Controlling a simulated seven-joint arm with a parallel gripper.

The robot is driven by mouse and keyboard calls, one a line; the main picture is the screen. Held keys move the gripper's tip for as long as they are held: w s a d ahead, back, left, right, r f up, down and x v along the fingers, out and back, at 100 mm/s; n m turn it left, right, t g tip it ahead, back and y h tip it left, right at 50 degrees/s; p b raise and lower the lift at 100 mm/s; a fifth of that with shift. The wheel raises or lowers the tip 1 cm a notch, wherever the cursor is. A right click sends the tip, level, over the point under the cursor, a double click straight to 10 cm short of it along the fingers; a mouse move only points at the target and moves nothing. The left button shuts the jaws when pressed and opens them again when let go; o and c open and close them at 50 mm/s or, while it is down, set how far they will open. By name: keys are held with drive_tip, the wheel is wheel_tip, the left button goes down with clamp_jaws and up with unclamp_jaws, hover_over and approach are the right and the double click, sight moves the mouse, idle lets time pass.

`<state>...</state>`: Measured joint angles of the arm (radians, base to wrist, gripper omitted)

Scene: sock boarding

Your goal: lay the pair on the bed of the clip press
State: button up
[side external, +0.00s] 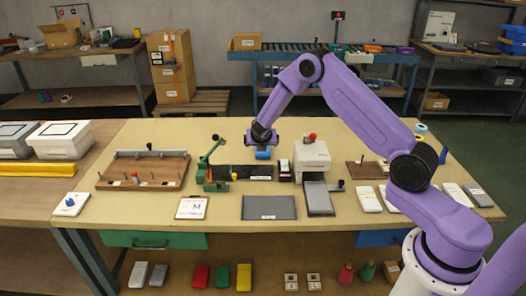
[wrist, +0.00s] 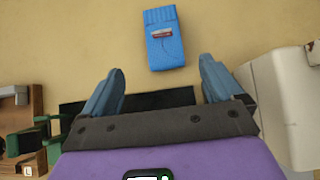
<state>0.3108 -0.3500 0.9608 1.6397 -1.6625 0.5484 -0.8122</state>
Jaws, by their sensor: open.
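The pair (wrist: 165,40) is a bright blue folded bundle with a ribbed end and a small label. It lies on the tan table top, ahead of my fingertips in the wrist view. In the side view the blue patch (side external: 263,155) just below my gripper (side external: 263,144) appears to be this pair. My gripper (wrist: 163,82) is open, with nothing between its fingers. The green clip press (side external: 214,168) stands left of my gripper, its dark bed (side external: 240,173) reaching right. In the wrist view the bed (wrist: 72,109) is partly hidden behind my gripper.
A white machine (side external: 311,158) with a red knob stands close on the right. A wooden board (side external: 145,172) with pegs lies left of the press. A grey mat (side external: 269,208) and a card marked M (side external: 191,208) lie in front. The table behind the pair looks clear.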

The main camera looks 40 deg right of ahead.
sight(262, 154)
drive_tip(key=x, duration=0.5)
drive_tip(key=shift+w+d+f, duration=0.1)
drive_tip(key=shift+f, duration=0.05)
drive_tip(key=shift+d+x, duration=0.25)
drive_tip(key=shift+x, duration=2.45)
drive_tip(key=c, duration=1.2)
drive_tip(key=shift+o, duration=0.2)
